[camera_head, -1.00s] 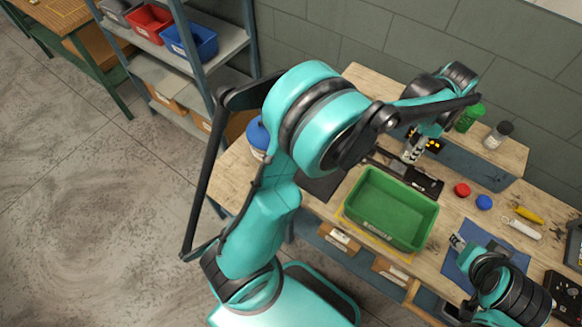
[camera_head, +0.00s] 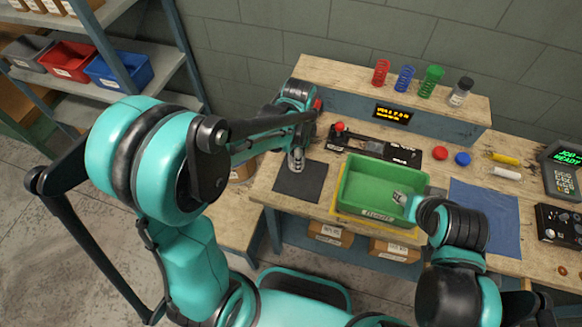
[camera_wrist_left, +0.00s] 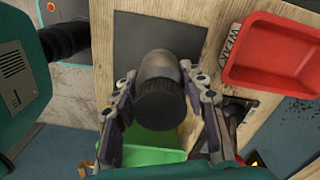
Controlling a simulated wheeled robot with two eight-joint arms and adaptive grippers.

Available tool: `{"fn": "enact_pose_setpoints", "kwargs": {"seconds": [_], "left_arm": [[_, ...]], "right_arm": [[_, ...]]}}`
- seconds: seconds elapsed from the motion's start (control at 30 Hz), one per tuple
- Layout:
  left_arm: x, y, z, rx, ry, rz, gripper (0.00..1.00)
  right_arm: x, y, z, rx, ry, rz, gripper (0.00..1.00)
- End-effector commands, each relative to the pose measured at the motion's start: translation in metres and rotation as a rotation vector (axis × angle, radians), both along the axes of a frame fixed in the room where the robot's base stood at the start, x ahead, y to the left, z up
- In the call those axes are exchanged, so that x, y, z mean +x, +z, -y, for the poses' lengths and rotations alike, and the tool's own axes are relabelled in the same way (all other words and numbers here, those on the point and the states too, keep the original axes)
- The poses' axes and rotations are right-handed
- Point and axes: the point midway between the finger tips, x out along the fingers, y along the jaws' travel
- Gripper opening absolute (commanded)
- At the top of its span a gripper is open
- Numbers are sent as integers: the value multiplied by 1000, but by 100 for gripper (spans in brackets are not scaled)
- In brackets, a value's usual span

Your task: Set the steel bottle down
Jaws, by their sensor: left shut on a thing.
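My left gripper (camera_head: 296,162) is over the dark square mat (camera_head: 290,183) at the bench's left end. In the left wrist view the left gripper (camera_wrist_left: 163,122) is shut on the steel bottle (camera_wrist_left: 159,85), seen end-on as a dark cylinder with a ribbed black end towards the camera. The dark mat (camera_wrist_left: 150,32) lies beyond it. I cannot tell whether the bottle touches the mat. In the head view I cannot make out the bottle at the gripper. My right gripper (camera_head: 401,198) is at the right side of the green tray (camera_head: 365,187); its jaw state is unclear.
A black fixture (camera_head: 385,148) lies behind the tray. Red (camera_head: 440,153) and blue (camera_head: 462,158) caps and a blue cloth (camera_head: 485,215) lie to the right. Springs and a jar (camera_head: 461,91) stand on the back ledge. The wrist view shows a red tray (camera_wrist_left: 275,50) right of the mat.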

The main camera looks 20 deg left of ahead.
Motion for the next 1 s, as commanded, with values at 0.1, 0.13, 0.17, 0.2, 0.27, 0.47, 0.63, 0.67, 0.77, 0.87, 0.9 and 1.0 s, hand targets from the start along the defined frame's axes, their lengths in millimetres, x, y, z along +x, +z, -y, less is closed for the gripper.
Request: {"fn": "enact_pose_setpoints", "kwargs": {"seconds": [0.1, 0.13, 0.17, 0.2, 0.27, 0.47, 0.63, 0.67, 0.77, 0.87, 0.9, 1.0], "left_arm": [[-4, -8, -12, 0, 1, 0, 4], [-5, -9, -13, 0, 1, 0, 4], [-5, -10, -14, 0, 0, 0, 4], [-5, -12, -15, 0, 0, 0, 4], [-5, -17, -15, 0, 0, 0, 4], [-5, -47, -15, 0, 0, 0, 4], [-5, -50, -15, 0, 0, 0, 4], [-5, -49, -15, 0, 0, 0, 4], [-5, -50, -15, 0, 0, 0, 4], [-5, -53, -15, 0, 0, 0, 4], [-5, -53, -15, 0, 0, 0, 48], [-5, -52, -15, 0, 0, 0, 63]], "right_arm": [[0, -4, 0, 0, 0, 0, 40], [0, -4, 0, 0, 0, 0, 40], [0, -4, 0, 0, 0, 0, 40], [0, -5, 0, 0, 0, 0, 40], [0, -7, 0, 0, 0, 0, 40], [0, -20, 0, 0, 0, 0, 40], [0, -19, 0, 0, 0, 0, 40], [0, -19, 0, 0, 0, 0, 40], [0, -20, 0, 0, 0, 0, 40], [0, -23, 0, 0, 0, 0, 40], [0, -23, 0, 0, 0, 0, 40], [0, -22, 0, 0, 0, 0, 40]]}}
